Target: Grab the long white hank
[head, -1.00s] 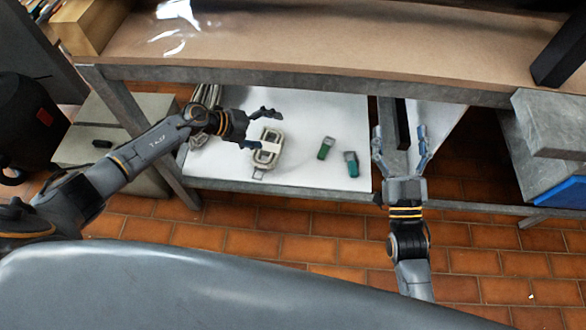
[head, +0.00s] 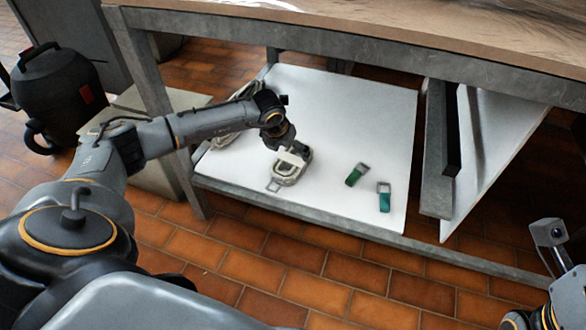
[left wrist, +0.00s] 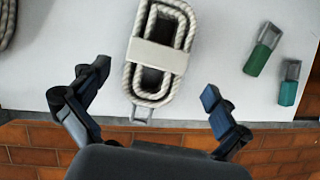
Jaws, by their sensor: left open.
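A whitish rope hank (head: 291,173) with a pale band around its middle lies on the white lower shelf. It shows in the left wrist view (left wrist: 158,56) as an oblong coil with a small metal buckle at its near end. A second pale rope coil (head: 228,130) lies further left, partly behind my left arm. My left gripper (head: 284,143) is above the banded hank and hides part of it. In the left wrist view its open fingers (left wrist: 152,88) stand on either side of the hank's near part, with nothing between them gripped. My right gripper (head: 550,245) shows only partly at the right edge.
The grey table edge (head: 350,59) overhangs the shelf (head: 340,105). A table leg (head: 165,110) stands left, and grey beams (head: 438,150) stand right. Bare shelf surrounds the straps.

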